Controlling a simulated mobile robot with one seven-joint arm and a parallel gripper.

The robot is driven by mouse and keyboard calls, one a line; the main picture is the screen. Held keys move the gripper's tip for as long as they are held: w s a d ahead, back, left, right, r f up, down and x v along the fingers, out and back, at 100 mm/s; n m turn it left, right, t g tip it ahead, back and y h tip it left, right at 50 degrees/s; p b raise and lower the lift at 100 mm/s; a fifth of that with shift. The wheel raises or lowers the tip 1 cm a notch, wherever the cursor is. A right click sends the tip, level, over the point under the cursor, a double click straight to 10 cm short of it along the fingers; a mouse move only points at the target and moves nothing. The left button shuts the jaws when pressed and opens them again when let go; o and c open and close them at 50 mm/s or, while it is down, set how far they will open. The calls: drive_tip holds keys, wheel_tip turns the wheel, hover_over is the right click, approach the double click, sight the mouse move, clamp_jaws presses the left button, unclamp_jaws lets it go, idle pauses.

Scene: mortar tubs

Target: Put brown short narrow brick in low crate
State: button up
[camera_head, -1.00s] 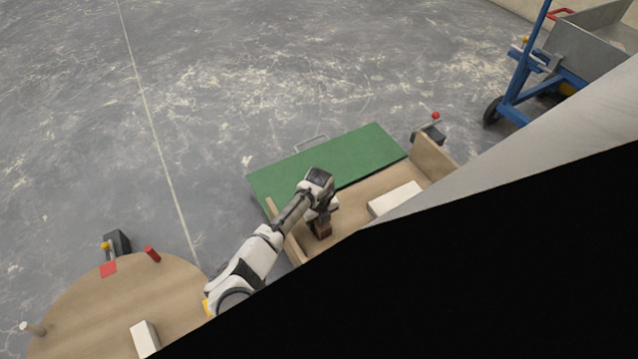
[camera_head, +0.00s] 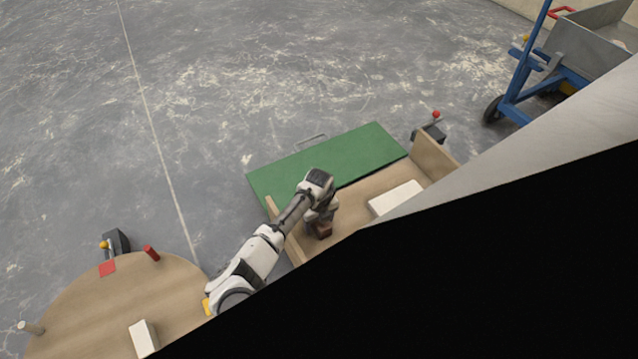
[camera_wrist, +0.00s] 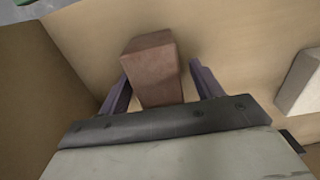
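The brown brick (camera_head: 321,230) lies inside the low wooden crate (camera_head: 352,200), just beneath my gripper (camera_head: 320,222). In the wrist view the brick (camera_wrist: 155,72) sits between the two purple fingers of my gripper (camera_wrist: 162,85). The fingers are open, with a clear gap between the brick and the right finger. The brick appears to rest on the crate's plywood floor (camera_wrist: 95,30), near a side wall (camera_wrist: 40,85). My gripper hides part of the brick in the head view.
A white block (camera_head: 396,198) lies in the crate to the right. A green panel (camera_head: 325,160) extends along the crate's far side. A round wooden table (camera_head: 90,310) at lower left holds another white block (camera_head: 144,338). A large dark area hides the lower right.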

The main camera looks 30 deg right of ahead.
wheel_tip(320, 180, up, 14)
drive_tip(key=p, duration=0.4)
